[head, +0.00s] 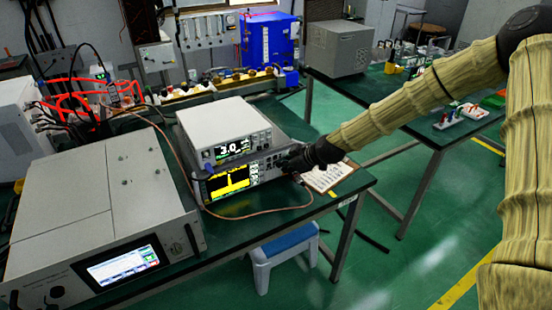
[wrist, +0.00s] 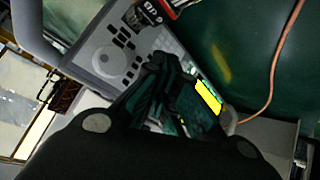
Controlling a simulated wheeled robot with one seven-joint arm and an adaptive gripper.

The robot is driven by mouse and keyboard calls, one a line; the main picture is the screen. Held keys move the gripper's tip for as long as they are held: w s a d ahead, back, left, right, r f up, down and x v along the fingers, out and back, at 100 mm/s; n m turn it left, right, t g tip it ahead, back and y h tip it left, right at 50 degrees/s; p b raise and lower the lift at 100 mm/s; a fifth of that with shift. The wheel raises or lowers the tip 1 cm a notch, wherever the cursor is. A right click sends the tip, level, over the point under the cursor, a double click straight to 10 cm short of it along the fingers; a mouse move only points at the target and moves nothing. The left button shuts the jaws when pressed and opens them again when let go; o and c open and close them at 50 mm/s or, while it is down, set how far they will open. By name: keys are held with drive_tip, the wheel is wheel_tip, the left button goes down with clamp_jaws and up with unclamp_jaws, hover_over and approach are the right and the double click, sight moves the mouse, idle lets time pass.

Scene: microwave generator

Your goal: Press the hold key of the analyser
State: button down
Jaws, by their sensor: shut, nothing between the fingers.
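The analyser (head: 228,182) is a grey unit with a yellow graph on its screen, standing on the green bench under a white instrument. Its keys and knobs are to the right of the screen. In the wrist view its grey front panel (wrist: 92,52) shows a round dial and small keys, with the yellow screen (wrist: 208,97) beyond the fingers. My gripper (head: 282,163) is shut and empty, close in front of the right end of the panel. Its dark fingers (wrist: 163,72) cover part of the keys in the wrist view. I cannot make out the hold key or any contact.
The white instrument (head: 225,130) with a lit number display sits on the analyser. A large grey unit (head: 75,195) stands to the left. A brown cable (head: 262,212) runs along the bench front. A notepad (head: 332,176) lies right of my gripper. A blue-topped stool (head: 285,242) stands below.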

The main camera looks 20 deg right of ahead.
drive_tip(key=shift+s, duration=0.1)
drive_tip(key=s, duration=0.2)
drive_tip(key=s+d, duration=0.1)
drive_tip(key=s, duration=0.1)
drive_tip(key=shift+s+d+p, duration=0.15)
drive_tip(key=shift+s+p, duration=0.15)
drive_tip(key=shift+p, duration=0.1)
idle(0.9)
